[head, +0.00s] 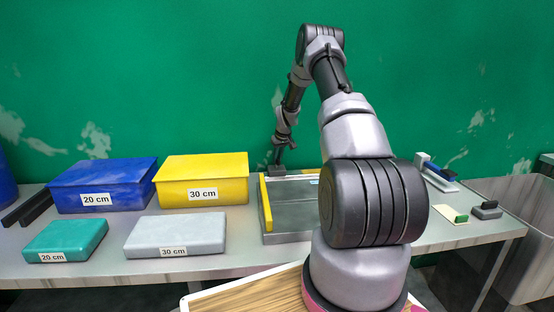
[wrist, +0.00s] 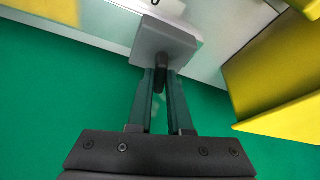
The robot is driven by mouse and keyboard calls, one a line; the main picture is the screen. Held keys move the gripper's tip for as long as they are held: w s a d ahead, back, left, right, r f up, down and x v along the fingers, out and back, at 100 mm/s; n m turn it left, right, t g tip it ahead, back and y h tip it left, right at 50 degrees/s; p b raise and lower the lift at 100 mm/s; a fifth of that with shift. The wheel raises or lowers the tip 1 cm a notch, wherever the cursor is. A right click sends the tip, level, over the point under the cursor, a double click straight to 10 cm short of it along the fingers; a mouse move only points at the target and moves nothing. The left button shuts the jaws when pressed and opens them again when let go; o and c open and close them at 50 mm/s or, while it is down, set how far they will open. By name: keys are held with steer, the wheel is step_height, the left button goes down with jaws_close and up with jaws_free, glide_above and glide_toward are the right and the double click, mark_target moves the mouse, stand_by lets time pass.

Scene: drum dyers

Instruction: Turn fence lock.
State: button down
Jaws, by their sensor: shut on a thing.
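The fence lock seems to be the small dark peg (wrist: 161,66) on a grey block (wrist: 165,42) in the wrist view. My gripper (wrist: 163,80) is shut on this peg, with one finger on each side. In the head view my gripper (head: 279,163) is small, at the back edge of the bench, by the dark block behind the grey machine table (head: 290,215). A yellow fence bar (head: 266,204) stands along the left side of that table. My arm hides the table's right part.
A yellow box (head: 203,179) and a blue box (head: 103,186) stand left of the machine. Teal (head: 66,239) and grey (head: 176,235) slabs lie in front. Small tools (head: 487,210) lie at the right end of the bench (head: 265,264). The green wall is close behind my gripper.

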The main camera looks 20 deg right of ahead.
steer(key=shift+d+n+y, duration=0.15)
steer(key=shift+n+y, duration=0.75)
steer(key=shift+n, duration=1.3)
steer(key=c, duration=0.8)
jaws_free()
steer(key=shift+g, duration=0.3)
steer(key=shift+c, duration=0.2)
steer(key=v, duration=1)
steer(key=shift+r, duration=0.4)
steer(key=shift+s, duration=0.15)
